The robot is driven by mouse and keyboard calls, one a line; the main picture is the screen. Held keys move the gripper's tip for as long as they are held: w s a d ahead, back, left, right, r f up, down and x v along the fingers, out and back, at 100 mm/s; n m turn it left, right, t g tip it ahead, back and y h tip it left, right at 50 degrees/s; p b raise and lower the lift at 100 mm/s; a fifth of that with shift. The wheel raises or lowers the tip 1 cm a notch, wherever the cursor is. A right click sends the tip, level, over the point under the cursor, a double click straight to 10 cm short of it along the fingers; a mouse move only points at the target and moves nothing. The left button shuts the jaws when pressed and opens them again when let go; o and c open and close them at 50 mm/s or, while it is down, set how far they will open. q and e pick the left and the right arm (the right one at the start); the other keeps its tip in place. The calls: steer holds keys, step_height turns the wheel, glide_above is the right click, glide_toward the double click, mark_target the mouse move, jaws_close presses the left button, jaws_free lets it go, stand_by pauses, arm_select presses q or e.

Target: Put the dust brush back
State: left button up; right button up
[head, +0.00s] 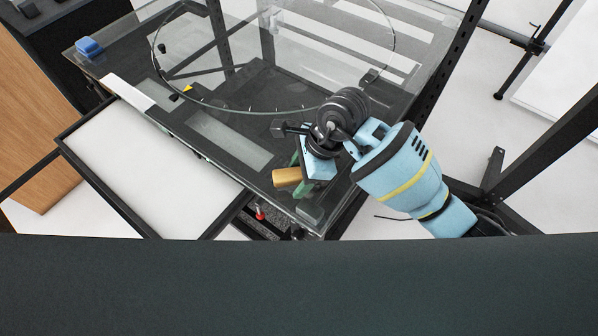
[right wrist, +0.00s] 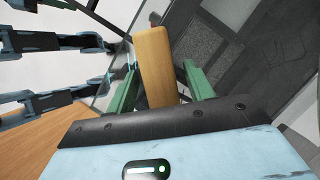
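The wooden tan handle of what looks like the dust brush (head: 286,178) shows beside my right gripper (head: 299,178) in the head view, over the near right corner of the glass-topped table. In the right wrist view the handle (right wrist: 153,65) sticks up between the two green fingers of my right gripper (right wrist: 160,83). A gap shows between the handle and the right-hand finger. The left-hand finger overlaps or nears the handle's edge. I cannot tell whether the fingers press on it. The bristle end is hidden. My left gripper is in neither view.
The glass-topped table (head: 229,144) carries a round glass turntable (head: 270,108). A blue object (head: 88,47) sits at its far left corner. A white-topped tray or shelf (head: 150,170) juts out at the left. Dark metal posts stand at the right.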

steer(key=shift+r, duration=0.25)
steer(key=v, duration=1.1)
steer(key=shift+d+r, duration=0.2)
steer(key=shift+r, duration=0.15)
